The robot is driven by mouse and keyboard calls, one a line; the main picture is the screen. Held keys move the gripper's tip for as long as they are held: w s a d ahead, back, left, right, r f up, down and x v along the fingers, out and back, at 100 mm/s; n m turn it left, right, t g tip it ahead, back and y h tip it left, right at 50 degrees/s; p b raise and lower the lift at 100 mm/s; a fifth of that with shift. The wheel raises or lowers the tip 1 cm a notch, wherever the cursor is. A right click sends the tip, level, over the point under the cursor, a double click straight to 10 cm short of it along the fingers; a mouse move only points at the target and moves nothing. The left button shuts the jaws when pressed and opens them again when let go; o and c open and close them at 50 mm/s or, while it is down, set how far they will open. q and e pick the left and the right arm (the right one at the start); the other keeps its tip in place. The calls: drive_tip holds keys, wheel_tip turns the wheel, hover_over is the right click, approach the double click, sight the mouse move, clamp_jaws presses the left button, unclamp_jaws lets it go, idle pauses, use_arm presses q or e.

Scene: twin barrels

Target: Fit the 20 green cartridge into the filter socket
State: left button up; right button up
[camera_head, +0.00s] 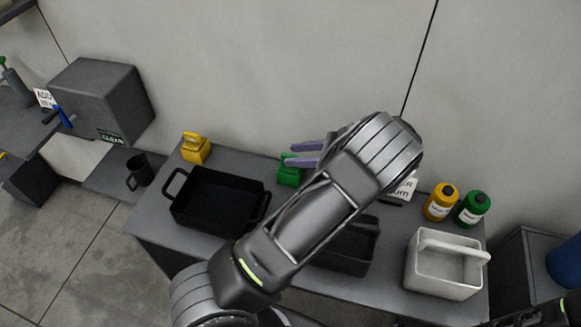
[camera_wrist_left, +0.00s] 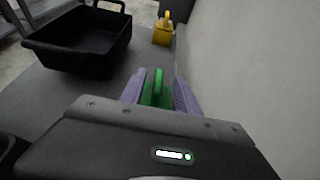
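A green cartridge (camera_head: 290,174) with a handle on top stands at the back of the grey table. In the left wrist view the green cartridge (camera_wrist_left: 158,88) shows between the fingers. My left gripper (camera_head: 306,154) has two purple fingers, and they are apart, one on each side of the green handle in the left wrist view (camera_wrist_left: 158,97). I see gaps beside the handle, so the gripper looks open. A white sign (camera_head: 405,189) ending in "um" is partly hidden behind my left arm. I cannot make out the filter socket. My right gripper is out of view.
A yellow cartridge (camera_head: 195,148) stands at the back left. A black tray (camera_head: 178,213), a dark bin (camera_head: 357,262) and a white caddy (camera_head: 440,290) are on the table. A yellow bottle (camera_head: 440,203) and a green bottle (camera_head: 472,210) stand back right. The wall is close behind.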

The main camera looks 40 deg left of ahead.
sight(281, 164)
use_arm(q)
drive_tip(key=shift+s+a+p, duration=0.2)
drive_tip(key=shift+a+p, duration=0.25)
drive_tip(key=shift+p, duration=0.05)
drive_tip(key=p+x, duration=0.1)
drive_tip(key=x, duration=0.2)
drive_tip(key=shift+s+a+f+p, duration=0.15)
drive_tip(key=shift+a+f+p, duration=0.05)
drive_tip(key=shift+f+p, duration=0.1)
drive_tip(key=shift+a+f, duration=0.2)
drive_tip(key=shift+a, duration=0.05)
clamp_jaws()
idle(0.3)
